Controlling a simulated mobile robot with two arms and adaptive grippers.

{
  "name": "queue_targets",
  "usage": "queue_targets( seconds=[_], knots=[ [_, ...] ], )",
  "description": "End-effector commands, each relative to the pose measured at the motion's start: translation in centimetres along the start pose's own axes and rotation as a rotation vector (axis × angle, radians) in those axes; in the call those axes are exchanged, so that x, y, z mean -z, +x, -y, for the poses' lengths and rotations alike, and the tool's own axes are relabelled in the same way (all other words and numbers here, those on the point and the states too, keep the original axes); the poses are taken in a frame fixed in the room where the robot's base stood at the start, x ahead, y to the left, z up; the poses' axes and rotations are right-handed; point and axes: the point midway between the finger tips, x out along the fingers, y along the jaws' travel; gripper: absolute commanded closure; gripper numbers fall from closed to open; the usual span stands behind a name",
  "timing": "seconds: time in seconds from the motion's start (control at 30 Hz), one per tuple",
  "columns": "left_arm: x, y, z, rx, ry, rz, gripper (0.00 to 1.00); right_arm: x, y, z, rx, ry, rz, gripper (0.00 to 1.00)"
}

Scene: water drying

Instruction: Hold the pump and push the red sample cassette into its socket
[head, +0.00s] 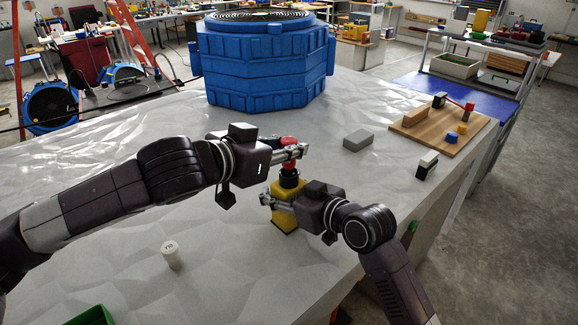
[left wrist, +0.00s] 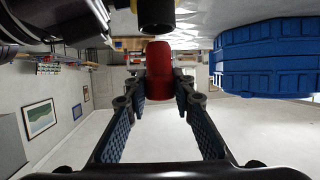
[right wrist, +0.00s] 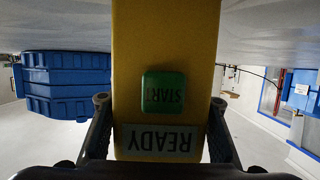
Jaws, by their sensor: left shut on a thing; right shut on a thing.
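The yellow pump (head: 284,218) stands on the pale table, with a black round socket (head: 290,178) on top. My right gripper (head: 271,201) is shut on the pump body. In the right wrist view the yellow body (right wrist: 165,50) fills the space between the fingers, with a green START button and a READY label, both upside down. My left gripper (head: 296,153) is shut on the red sample cassette (head: 289,141), directly above the socket. In the left wrist view the cassette (left wrist: 159,72) lines up closely with the dark socket (left wrist: 157,14); I cannot tell whether they touch.
A large blue drying unit (head: 265,65) stands behind. A grey block (head: 357,140), a black-and-white block (head: 427,166) and a wooden board (head: 440,128) with small parts lie to the right. A white labelled cylinder (head: 172,255) and green tray (head: 92,317) are at the front left.

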Motion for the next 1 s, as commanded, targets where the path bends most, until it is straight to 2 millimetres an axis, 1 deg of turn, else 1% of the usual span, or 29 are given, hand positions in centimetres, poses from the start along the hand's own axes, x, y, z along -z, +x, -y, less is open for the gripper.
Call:
queue_targets(
  seconds=[0.07, 0.3, 0.4, 0.57, 0.6, 0.73, 1.0],
  knots=[
    [-0.6, 0.2, 0.0, 0.0, -0.001, 0.0, 0.94, 0.0, 0.0, 0.0, 0.0, 0.0, -0.001, 0.9],
    [-3.7, 1.3, 0.0, 0.001, -0.002, 0.003, 0.94, 0.1, 0.0, 0.0, 0.0, 0.0, -0.001, 0.9],
    [-4.0, 1.5, 0.0, 0.001, 0.0, -0.001, 0.94, 0.1, 0.0, 0.0, 0.0, 0.0, -0.001, 0.9],
    [-4.0, 1.5, 0.0, 0.001, 0.0, -0.001, 0.94, 0.1, 0.0, 0.1, 0.001, 0.0, -0.001, 0.9],
    [-4.0, 1.5, 0.0, 0.001, 0.0, -0.001, 0.74, 0.1, 0.0, 0.1, 0.001, 0.0, -0.001, 0.9],
    [-4.0, 1.5, 0.0, 0.001, 0.0, -0.001, 0.6, 0.1, 0.0, 0.1, 0.001, 0.0, -0.001, 0.9],
    [-4.0, 1.4, 0.0, 0.001, 0.0, 0.0, 0.6, 0.1, 0.0, 0.0, 0.001, 0.0, -0.001, 0.9]
  ],
)
